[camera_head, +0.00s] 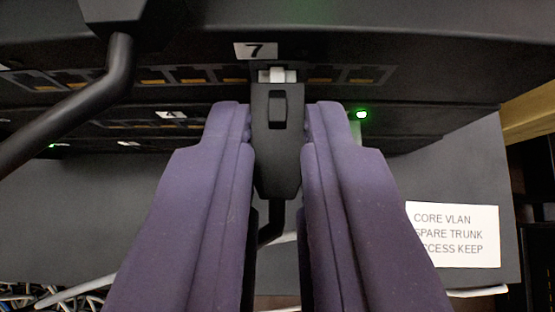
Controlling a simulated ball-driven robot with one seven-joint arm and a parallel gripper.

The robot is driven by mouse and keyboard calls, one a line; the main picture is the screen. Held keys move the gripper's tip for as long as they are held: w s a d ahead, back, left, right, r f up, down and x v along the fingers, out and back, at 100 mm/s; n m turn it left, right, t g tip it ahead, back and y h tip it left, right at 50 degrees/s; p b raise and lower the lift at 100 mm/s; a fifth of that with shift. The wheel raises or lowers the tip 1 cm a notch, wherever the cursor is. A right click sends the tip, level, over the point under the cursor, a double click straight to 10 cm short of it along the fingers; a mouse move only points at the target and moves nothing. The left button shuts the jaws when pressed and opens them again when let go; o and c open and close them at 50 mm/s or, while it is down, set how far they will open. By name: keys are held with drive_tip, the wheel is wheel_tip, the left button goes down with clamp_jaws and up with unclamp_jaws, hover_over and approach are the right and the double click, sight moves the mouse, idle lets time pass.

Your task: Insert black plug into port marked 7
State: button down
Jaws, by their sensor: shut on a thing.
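A black plug (277,140) with a latch tab on top is held between the purple fingers of my gripper (277,135). Its clear tip points away from me and meets the row of ports directly below the label marked 7 (256,51). The tip overlaps the port opening (277,76); how deep it sits I cannot tell. The plug's black cable (271,228) runs back down between the fingers. The fingers hide part of the lower device.
More ports (190,75) line both sides. A thick black cable (85,105) crosses the upper left. A device below bears a label marked 4 (171,114) and a green light (361,114). A white "CORE VLAN" note (455,235) is at right. Loose cables (50,295) lie lower left.

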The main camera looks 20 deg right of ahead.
drive_tip(key=shift+w, duration=0.2)
drive_tip(key=c, duration=1)
unclamp_jaws()
drive_tip(key=shift+c, duration=0.2)
